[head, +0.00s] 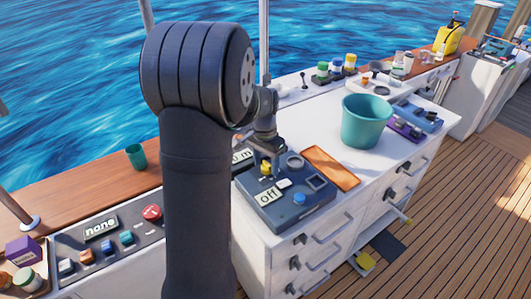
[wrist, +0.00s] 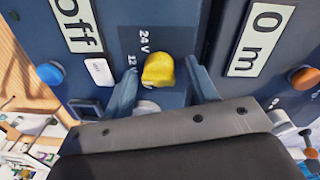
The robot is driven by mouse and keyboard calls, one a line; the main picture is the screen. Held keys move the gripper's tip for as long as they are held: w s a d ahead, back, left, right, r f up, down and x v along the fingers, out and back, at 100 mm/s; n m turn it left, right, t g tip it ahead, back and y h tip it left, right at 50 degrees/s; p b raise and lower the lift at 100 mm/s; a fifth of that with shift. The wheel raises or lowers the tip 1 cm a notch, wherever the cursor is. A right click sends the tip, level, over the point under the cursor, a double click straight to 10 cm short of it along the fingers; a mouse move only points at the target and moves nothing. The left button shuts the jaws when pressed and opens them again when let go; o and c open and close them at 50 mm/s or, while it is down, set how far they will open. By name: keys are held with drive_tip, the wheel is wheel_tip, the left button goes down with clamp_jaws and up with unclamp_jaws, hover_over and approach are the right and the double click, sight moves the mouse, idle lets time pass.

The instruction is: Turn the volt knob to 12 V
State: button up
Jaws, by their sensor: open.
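The yellow volt knob (wrist: 158,70) sits on a dark blue panel between the labels "24 V" (wrist: 144,40) and a partly hidden "12" (wrist: 132,61). Where the knob points is hard to tell. In the head view the knob (head: 265,168) shows small on the blue instrument box (head: 310,222). My gripper (wrist: 162,80) is open, with one finger on each side of the knob. Contact is not clear. In the head view my gripper (head: 267,155) is over the box, partly behind my arm. An "off" display (wrist: 76,22) stands to the left of the knob.
A "0 m" display (wrist: 262,38) and an orange knob (wrist: 305,78) lie to the right in the wrist view; a blue button (wrist: 50,74) lies left. In the head view a teal bucket (head: 367,122) and an orange board (head: 330,168) stand near the box.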

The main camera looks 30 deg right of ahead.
sight(264, 162)
wheel_tip(264, 162, up, 17)
drive_tip(key=shift+w+r, duration=0.15)
drive_tip(key=shift+w, duration=0.25)
drive_tip(key=shift+a, duration=0.1)
idle(0.4)
drive_tip(key=f, duration=1.1)
drive_tip(key=s+f, duration=0.1)
drive_tip(key=f, duration=0.5)
drive_tip(key=shift+f, duration=0.25)
drive_tip(key=shift+w+r, duration=0.1)
